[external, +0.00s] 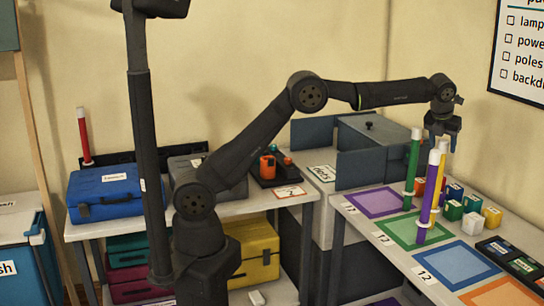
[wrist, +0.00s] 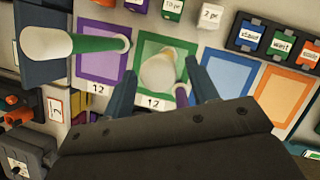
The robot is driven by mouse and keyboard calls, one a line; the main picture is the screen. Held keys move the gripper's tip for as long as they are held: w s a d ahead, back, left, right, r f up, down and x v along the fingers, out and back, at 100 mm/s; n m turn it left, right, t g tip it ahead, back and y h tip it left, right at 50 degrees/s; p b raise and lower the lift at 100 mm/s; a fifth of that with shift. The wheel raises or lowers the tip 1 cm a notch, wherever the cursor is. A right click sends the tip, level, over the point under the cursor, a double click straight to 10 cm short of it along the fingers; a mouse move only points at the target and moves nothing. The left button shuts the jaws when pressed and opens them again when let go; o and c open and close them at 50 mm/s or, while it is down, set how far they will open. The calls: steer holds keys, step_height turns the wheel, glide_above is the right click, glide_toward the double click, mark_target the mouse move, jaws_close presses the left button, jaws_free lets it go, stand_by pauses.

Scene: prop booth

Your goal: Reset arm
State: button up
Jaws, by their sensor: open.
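My gripper (external: 443,138) is open above the right-hand table, pointing down over the white-topped yellow pole (external: 438,180). In the wrist view, a pale pole cap (wrist: 158,74) shows between my spread fingers (wrist: 162,88); I cannot tell how close they are to it. A green pole (external: 412,165) stands to the left, its white top large in the wrist view (wrist: 46,44). A purple pole (external: 427,205) stands in front, partly hidden behind a finger in the wrist view (wrist: 181,96). The yellow and purple poles stand on the green-bordered mat (external: 398,232).
A purple mat (external: 372,203), blue mat (external: 457,266) and orange mat (external: 500,294) lie along the table. Small coloured blocks (external: 472,204) and a dark labelled tray (external: 520,262) sit behind. A grey box (external: 372,150) stands left of the poles. A blue case (external: 103,190) is far left.

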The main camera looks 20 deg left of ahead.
mark_target(442, 151)
steer(key=x, duration=0.3)
steer(key=shift+w+f, duration=0.1)
steer(key=shift+f, duration=0.3)
steer(key=shift+w+d+r, duration=0.1)
steer(key=shift+w+r, duration=0.05)
steer(key=shift+r, duration=1.75)
steer(key=shift+f, duration=0.1)
